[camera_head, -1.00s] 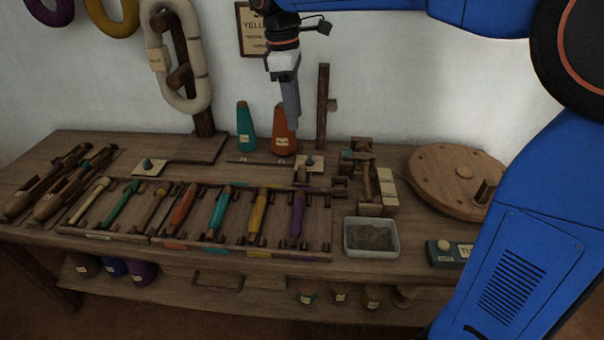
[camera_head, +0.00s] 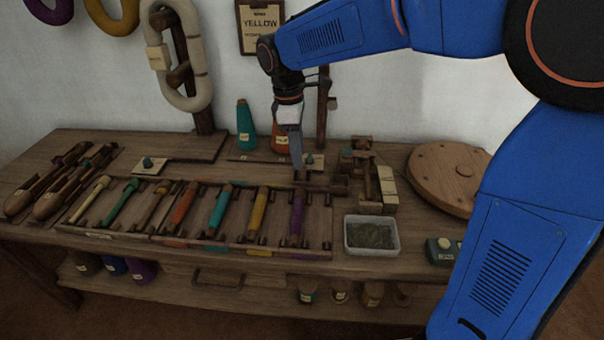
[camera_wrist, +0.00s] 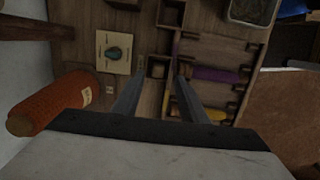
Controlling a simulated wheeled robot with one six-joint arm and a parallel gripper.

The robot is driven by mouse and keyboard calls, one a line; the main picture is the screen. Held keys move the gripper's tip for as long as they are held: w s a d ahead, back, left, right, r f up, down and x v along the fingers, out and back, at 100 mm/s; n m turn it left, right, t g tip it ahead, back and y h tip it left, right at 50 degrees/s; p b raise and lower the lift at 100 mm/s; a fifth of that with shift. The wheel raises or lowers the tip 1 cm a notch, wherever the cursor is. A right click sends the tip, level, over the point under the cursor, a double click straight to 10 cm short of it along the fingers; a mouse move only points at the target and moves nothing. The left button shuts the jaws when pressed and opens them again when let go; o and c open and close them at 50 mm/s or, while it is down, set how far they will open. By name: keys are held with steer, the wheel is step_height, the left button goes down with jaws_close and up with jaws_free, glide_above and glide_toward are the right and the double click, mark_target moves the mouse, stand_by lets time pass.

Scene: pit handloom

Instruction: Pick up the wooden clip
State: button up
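My gripper (camera_head: 298,168) points down over the back right of the bobbin rack, in front of the orange cone. In the wrist view its two fingers (camera_wrist: 161,78) are apart, with nothing clearly held between them. A small brown wooden block-like piece (camera_wrist: 157,69) shows between the fingertips, below them, beside the rack. I cannot tell for sure whether it is the wooden clip. In the head view my gripper hides part of this spot.
Close by are the orange cone (camera_wrist: 52,104), a card with a teal knob (camera_wrist: 115,53) and the purple bobbin (camera_head: 298,212). A grey tray (camera_head: 370,250), a wooden device (camera_head: 367,180) and a round wooden disc (camera_head: 440,170) stand right. An upright post (camera_head: 323,90) stands behind.

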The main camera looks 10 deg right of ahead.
mark_target(302, 173)
steer(key=shift+w+d+f, duration=0.1)
steer(key=shift+d+f, duration=0.05)
steer(key=shift+f, duration=0.7)
steer(key=shift+s+d+f, duration=0.1)
steer(key=shift+d+f, duration=0.1)
steer(key=shift+f, duration=0.65)
steer(key=shift+w+d+f, duration=0.1)
steer(key=shift+d+f, duration=0.05)
steer(key=shift+f, duration=0.7)
steer(key=shift+c, duration=0.6)
jaws_close()
